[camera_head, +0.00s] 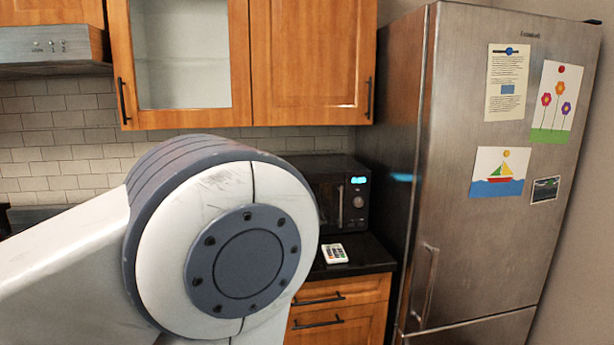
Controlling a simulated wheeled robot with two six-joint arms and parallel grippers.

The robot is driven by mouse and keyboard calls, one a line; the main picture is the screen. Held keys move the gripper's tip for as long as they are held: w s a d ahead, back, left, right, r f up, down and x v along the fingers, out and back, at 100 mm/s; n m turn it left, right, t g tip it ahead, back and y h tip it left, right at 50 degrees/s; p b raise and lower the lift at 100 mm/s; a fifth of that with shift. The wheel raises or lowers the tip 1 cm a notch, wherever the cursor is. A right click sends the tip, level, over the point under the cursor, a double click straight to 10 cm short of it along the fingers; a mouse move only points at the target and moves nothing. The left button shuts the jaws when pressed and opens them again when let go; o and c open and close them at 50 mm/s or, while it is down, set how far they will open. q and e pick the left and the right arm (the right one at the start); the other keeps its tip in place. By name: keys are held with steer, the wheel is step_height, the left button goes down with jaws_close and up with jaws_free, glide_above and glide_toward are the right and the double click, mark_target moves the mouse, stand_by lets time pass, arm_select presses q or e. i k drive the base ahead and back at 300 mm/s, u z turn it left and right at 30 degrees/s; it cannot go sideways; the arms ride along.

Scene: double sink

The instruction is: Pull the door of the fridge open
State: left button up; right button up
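The fridge (475,230) is a tall stainless steel unit on the right, with its door facing me and to the right. The door looks shut. A vertical bar handle (428,285) sits low on the door's left side. Papers and drawings are fixed to the upper door. A lower door or drawer (480,332) begins under a seam at the bottom edge. A large white and grey joint of my arm, coming in from the left, fills the lower left and centre. Neither gripper shows in this view.
A black microwave (345,195) stands on the dark counter (365,258) left of the fridge, with a small white remote-like object (334,253) in front. Wooden drawers (345,310) are below. Wooden wall cabinets (310,60) hang above. My arm hides part of the counter.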

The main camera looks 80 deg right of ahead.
mark_target(471, 256)
steer(key=z, duration=2)
steer(key=k, duration=0.85)
steer(key=z, duration=1.15)
steer(key=i, duration=0.45)
steer(key=u, duration=0.05)
